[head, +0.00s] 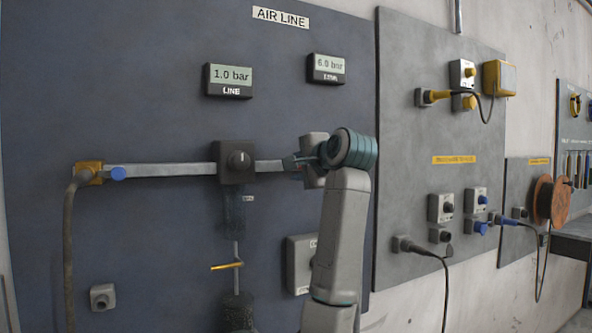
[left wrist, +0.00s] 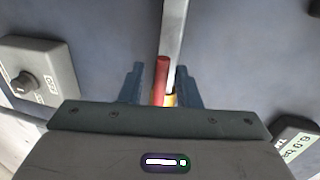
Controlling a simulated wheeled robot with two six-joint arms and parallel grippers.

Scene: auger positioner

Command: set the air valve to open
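The air valve shows in the left wrist view as a red handle (left wrist: 161,75) with a bit of yellow (left wrist: 169,100) at its base, in front of the grey pipe (left wrist: 174,30). The handle looks roughly in line with the pipe; its exact tilt is unclear. My left gripper (head: 290,162) is at the right part of the pipe in the head view, hiding the valve there. In the left wrist view its two fingers (left wrist: 160,80) stand apart, one on each side of the handle, with gaps visible. My right gripper is in neither view.
The dark panel carries a LINE display (head: 229,80) reading 1.0 bar and another display (head: 327,69) reading 6.0 bar. A grey box (head: 300,264) is below.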

